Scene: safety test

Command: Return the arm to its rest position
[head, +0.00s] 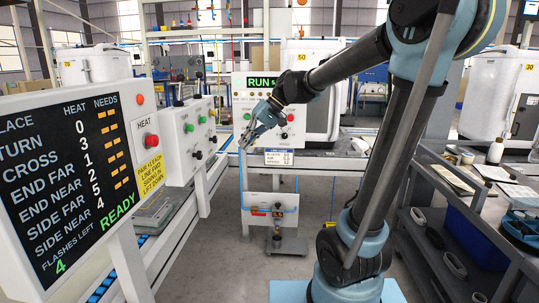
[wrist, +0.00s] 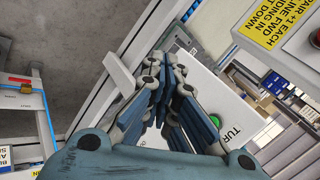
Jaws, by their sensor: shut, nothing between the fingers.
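My arm (head: 345,66) rises from a blue base at the right and bends over at the top. Its forearm reaches left and down across the middle of the head view. My gripper (head: 246,139) hangs at its end, tilted down and left, in front of the panel with the RUN display. In the wrist view my gripper (wrist: 162,78) has its fingers close together, with nothing held between them. It is in the air, and I cannot tell its exact distance from the panels behind.
A large display board (head: 68,180) stands at the left, beside a HEAT panel (head: 147,145) with a red button. A white button box (head: 190,130) is behind it. A grey cart (head: 440,225) with papers and trays stands right of my arm. Grey floor (head: 225,265) shows clear in front.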

